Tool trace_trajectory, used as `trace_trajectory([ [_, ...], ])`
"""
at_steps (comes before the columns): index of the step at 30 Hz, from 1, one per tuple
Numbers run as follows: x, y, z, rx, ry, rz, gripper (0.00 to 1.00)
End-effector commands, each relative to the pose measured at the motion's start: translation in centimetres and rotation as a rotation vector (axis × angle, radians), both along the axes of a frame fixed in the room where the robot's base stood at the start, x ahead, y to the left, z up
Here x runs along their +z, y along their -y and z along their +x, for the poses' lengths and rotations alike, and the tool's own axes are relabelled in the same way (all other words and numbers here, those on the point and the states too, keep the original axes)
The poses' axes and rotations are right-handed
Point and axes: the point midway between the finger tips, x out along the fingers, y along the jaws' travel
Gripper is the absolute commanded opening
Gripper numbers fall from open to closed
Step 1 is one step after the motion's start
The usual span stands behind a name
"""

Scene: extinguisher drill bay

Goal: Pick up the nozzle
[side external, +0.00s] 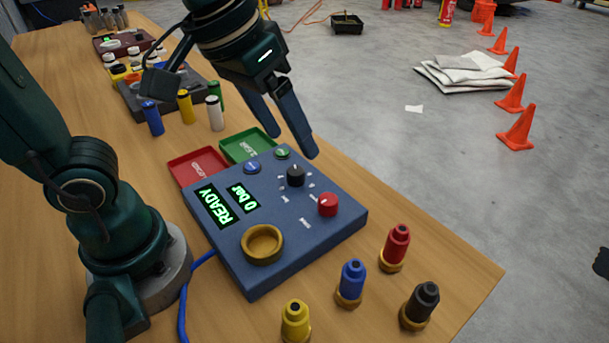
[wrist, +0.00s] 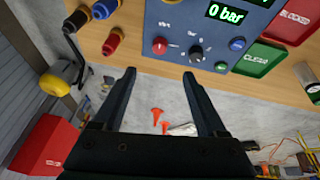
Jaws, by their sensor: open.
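Several nozzles with brass bases stand upright on the table at the near right in the side view: a red nozzle (side external: 396,243), a blue nozzle (side external: 352,280), a black nozzle (side external: 423,300) and a yellow nozzle (side external: 296,320). The wrist view shows the red nozzle (wrist: 112,42), black nozzle (wrist: 77,20) and blue nozzle (wrist: 104,9) at upper left; no yellow nozzle is clear there. My gripper (side external: 294,145) is open and empty, above the far side of the blue control box, apart from the nozzles. Its fingers (wrist: 158,73) point toward the box's knob edge.
The blue control box (side external: 285,240) reads READY and 0 bar, with a brass ring socket (side external: 262,244) on top. A red tray (side external: 198,166) and green tray (side external: 249,145) lie behind it. Coloured cylinders (side external: 184,106) stand farther back. The table's right edge drops to the floor.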

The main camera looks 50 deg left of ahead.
Motion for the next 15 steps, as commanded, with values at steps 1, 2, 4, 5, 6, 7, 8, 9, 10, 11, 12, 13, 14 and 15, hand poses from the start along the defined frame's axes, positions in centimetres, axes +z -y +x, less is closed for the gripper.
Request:
trace_trajectory([
  [1, -0.4, 1.2, 0.8, -0.022, -0.036, -0.001, 0.74],
  [2, -0.7, 1.9, 1.2, -0.031, -0.055, -0.001, 0.74],
  [4, -1.5, 3.5, 2.0, -0.055, -0.096, 0.0, 0.74],
  [5, -1.8, 4.2, 2.3, -0.065, -0.113, 0.003, 0.74],
  [6, -2.5, 5.2, 2.6, -0.081, -0.138, 0.008, 0.74],
  [7, -3.0, 5.9, 2.8, -0.094, -0.157, 0.012, 0.74],
  [8, -3.6, 6.7, 2.9, -0.108, -0.176, 0.018, 0.74],
  [9, -4.4, 7.7, 3.0, -0.128, -0.201, 0.027, 0.74],
  [10, -5.0, 8.5, 3.1, -0.142, -0.219, 0.034, 0.74],
  [11, -5.7, 9.2, 3.0, -0.157, -0.236, 0.042, 0.74],
  [12, -6.6, 10.1, 2.9, -0.179, -0.258, 0.054, 0.74],
  [13, -7.2, 10.7, 2.8, -0.195, -0.274, 0.064, 0.74],
  [14, -7.8, 11.2, 2.6, -0.211, -0.288, 0.073, 0.74],
  [15, -8.6, 11.8, 2.4, -0.231, -0.305, 0.084, 0.74],
])
